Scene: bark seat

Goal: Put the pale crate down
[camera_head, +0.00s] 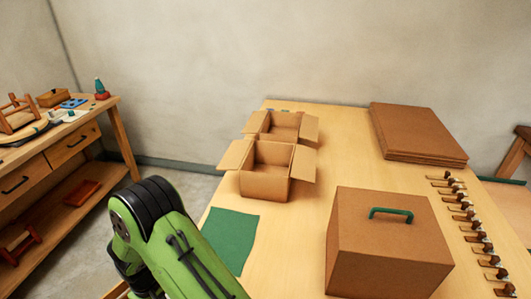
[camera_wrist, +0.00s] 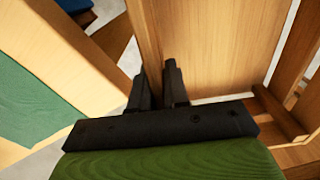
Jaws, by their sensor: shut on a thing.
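The pale crate (camera_wrist: 220,50) fills much of the right side of the wrist view, with its light wooden boards seen close up. My gripper (camera_wrist: 159,84) is shut on the thin edge of one of its walls, with one dark finger on each side. The crate hangs beside the table edge, which runs along the left of the wrist view. In the head view my green arm reaches down at the lower left and hides the gripper. The crate's full outline and its underside are out of view.
The table (camera_head: 335,145) holds a green mat (camera_head: 230,238), two open cardboard boxes (camera_head: 265,182) (camera_head: 284,127), a closed brown box with a green handle (camera_head: 385,250), a cardboard stack (camera_head: 415,130) and several small pieces along the right. A workbench (camera_head: 75,138) stands left.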

